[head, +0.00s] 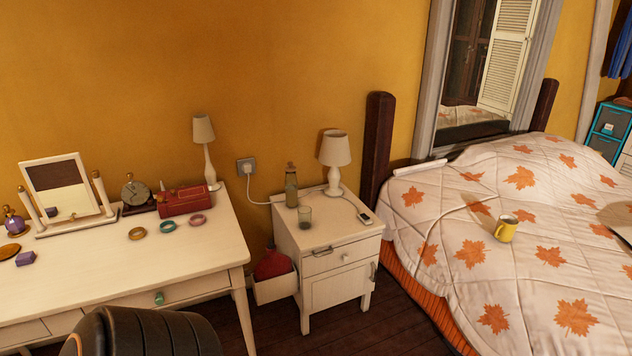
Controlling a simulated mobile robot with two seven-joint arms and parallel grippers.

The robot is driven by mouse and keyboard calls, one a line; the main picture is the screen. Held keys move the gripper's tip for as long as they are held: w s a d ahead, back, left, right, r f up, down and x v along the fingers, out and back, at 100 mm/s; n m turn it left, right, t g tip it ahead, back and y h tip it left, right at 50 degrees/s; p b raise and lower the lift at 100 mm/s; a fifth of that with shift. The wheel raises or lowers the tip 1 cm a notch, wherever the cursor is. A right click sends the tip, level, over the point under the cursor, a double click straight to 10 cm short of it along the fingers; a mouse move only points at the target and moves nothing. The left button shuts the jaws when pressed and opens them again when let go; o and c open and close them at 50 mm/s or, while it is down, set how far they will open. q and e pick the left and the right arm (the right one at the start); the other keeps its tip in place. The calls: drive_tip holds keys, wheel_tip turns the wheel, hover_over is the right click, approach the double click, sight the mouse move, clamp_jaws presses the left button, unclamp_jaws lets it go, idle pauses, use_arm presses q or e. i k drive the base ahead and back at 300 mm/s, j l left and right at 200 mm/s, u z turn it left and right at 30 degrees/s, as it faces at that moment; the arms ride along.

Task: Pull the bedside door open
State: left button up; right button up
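The white bedside cabinet (290,238) stands against the yellow wall, between the dressing table and the bed. Its lower front is a pale door (337,288), which looks shut. A small dark metal fitting (373,271) shows near the door's upper right edge; its exact form is too small to tell. Above the door is a drawer front with a small round knob (346,258) and a metal handle-like piece (322,251) at its upper left. Neither of my grippers is in the head view.
A lamp (334,153), bottle (291,186), glass (305,216) and phone-like object (366,218) stand on the cabinet. The bed (520,265) is right, the dressing table (100,264) left. An open box (277,289) adjoins the cabinet's left. Dark floor (385,325) is clear in front.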

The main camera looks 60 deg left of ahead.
sight(322, 290)
drive_tip(key=j+u, duration=0.1)
drive_tip(key=u, duration=1.5)
drive_tip(key=i+l, duration=0.15)
drive_tip(key=i, duration=0.25)
drive_tip(key=i+l+u, duration=0.1)
drive_tip(key=i, duration=0.3)
drive_tip(key=i+l+u, duration=0.1)
drive_tip(key=i, duration=0.25)
drive_tip(key=l, duration=0.1)
